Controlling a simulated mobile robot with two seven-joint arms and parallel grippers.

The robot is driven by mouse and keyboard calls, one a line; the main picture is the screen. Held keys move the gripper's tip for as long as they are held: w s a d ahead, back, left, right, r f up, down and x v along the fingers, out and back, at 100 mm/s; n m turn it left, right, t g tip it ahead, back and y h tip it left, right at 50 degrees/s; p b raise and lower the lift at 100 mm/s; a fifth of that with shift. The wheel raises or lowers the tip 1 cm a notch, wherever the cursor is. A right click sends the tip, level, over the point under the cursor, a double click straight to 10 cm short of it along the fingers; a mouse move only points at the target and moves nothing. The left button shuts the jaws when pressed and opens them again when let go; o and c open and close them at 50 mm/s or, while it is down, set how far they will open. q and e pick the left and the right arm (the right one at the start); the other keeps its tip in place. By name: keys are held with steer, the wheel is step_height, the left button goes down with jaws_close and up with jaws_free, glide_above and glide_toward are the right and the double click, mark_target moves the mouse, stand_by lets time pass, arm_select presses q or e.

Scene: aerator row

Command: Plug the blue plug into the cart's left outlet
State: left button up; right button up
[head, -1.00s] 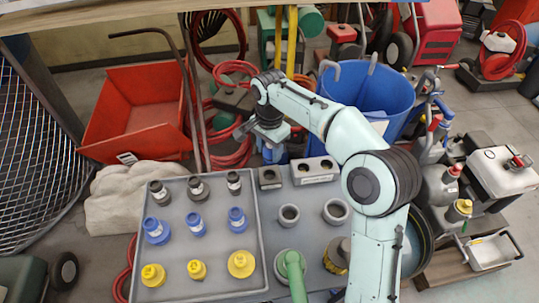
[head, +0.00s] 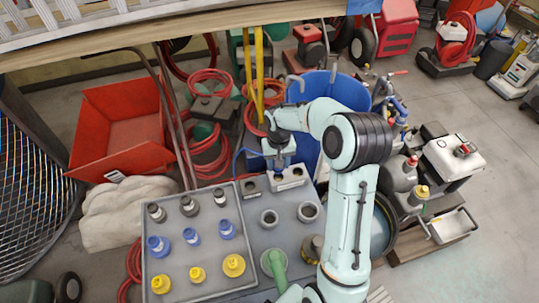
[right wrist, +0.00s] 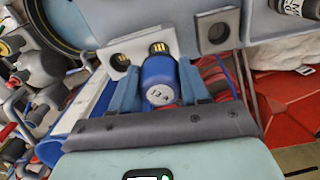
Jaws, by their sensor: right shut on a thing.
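My right gripper (head: 279,162) is shut on the blue plug (right wrist: 159,80), pointing down over the pale two-hole outlet block (head: 290,179) at the cart's far edge. In the right wrist view the plug sits between the right gripper's fingers (right wrist: 160,88), its gold prongs toward the outlet block (right wrist: 143,42). The prongs overlap the block's right-hand hole there, which corresponds to the left hole in the head view. The other hole (right wrist: 120,59) is uncovered. Whether the prongs touch the block is unclear. A blue cable (head: 237,160) shows beside the gripper. My left gripper is not in view.
A tray (head: 212,281) holds several grey, blue and yellow connectors. A blue bin (head: 305,90) stands close behind the gripper.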

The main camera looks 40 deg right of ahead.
mark_target(279, 173)
steer(key=shift+w+d+r+n+p, duration=0.55)
steer(key=shift+w+r+n+p, duration=0.05)
steer(key=shift+r+p, duration=0.05)
steer(key=shift+d+f, duration=0.1)
steer(key=shift+s+f+b, duration=0.2)
steer(key=shift+s+f, duration=0.05)
steer(key=shift+f, duration=0.3)
steer(key=shift+s+f+b, duration=0.2)
steer(key=shift+s+f, duration=0.05)
steer(key=shift+f, duration=0.3)
steer(key=shift+w+f+b, duration=0.15)
steer(key=shift+f+b, duration=0.35)
steer(key=shift+f, duration=0.8)
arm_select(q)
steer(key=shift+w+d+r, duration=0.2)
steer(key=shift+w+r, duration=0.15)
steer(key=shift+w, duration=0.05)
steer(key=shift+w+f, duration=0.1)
arm_select(e)
steer(key=shift+w, duration=0.2)
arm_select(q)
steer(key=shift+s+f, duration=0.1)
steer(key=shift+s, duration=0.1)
arm_select(e)
steer(key=shift+s+r, duration=0.1)
steer(key=shift+s, duration=0.05)
